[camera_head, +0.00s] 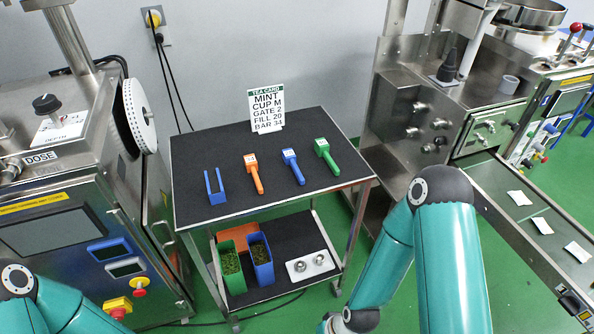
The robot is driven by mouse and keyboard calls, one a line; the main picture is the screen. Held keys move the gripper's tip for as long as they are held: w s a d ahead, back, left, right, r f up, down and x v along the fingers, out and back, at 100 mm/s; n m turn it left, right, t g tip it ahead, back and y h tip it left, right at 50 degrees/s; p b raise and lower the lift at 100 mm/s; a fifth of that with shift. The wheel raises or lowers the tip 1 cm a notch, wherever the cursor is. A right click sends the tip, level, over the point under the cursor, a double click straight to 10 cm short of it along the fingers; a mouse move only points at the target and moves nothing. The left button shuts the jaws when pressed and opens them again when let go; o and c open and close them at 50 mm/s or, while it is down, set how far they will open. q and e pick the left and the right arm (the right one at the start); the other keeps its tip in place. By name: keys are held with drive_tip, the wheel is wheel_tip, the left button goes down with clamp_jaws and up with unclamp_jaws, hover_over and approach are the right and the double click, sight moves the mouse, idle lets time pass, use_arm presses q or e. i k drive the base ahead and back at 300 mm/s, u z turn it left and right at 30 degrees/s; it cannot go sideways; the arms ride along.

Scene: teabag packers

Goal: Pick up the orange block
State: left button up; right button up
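On the black top of the trolley (230,205) lies an orange block with a long handle (254,174), with a small white label at its far end. It lies between a blue U-shaped piece (216,187) on its left and a blue block with a handle (292,166) on its right. A green block with a handle (326,156) lies farther right. Another orange object (237,237) stands on the lower shelf, partly hidden by bins and the top. My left arm shows only at the bottom left corner and my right arm bends down at the bottom centre-right.
A tea card (266,109) stands at the back of the trolley. Below are a green bin (230,268), a blue bin (261,258) and a white plate with metal knobs (310,266). Steel machines flank the trolley; a conveyor (505,200) carries white packets. The front tabletop is clear.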

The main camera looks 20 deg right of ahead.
sight(251, 162)
drive_tip(key=z, duration=1.55)
drive_tip(key=i, duration=0.1)
drive_tip(key=u, duration=2.8)
drive_tip(key=k, duration=0.85)
drive_tip(key=z, duration=1.5)
drive_tip(key=i, duration=0.95)
drive_tip(key=z, duration=0.05)
